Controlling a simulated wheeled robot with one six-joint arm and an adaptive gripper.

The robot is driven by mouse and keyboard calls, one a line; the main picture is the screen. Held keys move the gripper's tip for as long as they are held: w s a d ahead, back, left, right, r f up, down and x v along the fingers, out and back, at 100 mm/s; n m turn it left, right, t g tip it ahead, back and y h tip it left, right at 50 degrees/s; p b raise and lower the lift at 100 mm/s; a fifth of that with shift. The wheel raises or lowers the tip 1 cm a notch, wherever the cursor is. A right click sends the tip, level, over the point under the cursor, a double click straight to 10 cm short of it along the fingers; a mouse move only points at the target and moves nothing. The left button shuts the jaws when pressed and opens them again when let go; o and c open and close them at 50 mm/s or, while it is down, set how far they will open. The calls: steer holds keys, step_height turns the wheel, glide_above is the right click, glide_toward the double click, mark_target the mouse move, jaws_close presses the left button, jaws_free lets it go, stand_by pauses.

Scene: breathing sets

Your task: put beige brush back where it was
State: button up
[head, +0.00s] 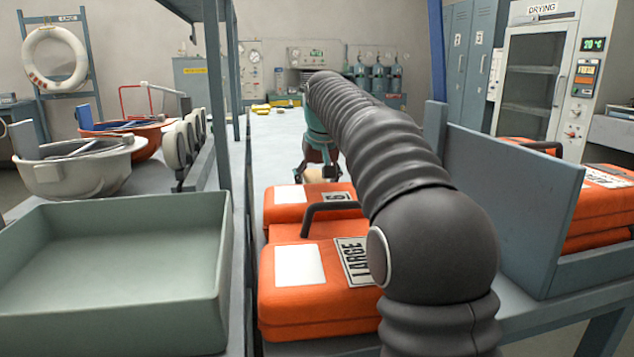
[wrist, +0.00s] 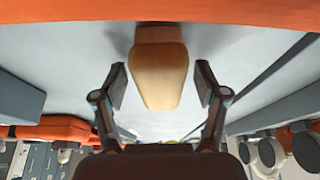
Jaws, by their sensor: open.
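The beige brush (wrist: 158,75) lies on the grey table top in the wrist view, its broad pale end towards my gripper and a brown part behind it. My gripper (wrist: 160,82) is open, with one finger on each side of the brush and a visible gap on both sides. In the head view, my gripper (head: 316,168) is low over the table just beyond the orange cases, and a small beige part of the brush (head: 313,174) shows there. My arm and the cases hide much of this spot.
Orange cases (head: 298,268) stand close on the near side of my gripper. A grey-green tray (head: 115,270) is at the left, with bowls (head: 75,168) behind it. A blue-grey panel (head: 505,190) stands at the right. The table beyond my gripper looks mostly clear, with small yellow items (head: 262,108) at its far end.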

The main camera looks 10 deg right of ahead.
steer(key=v, duration=1.2)
steer(key=shift+r, duration=0.2)
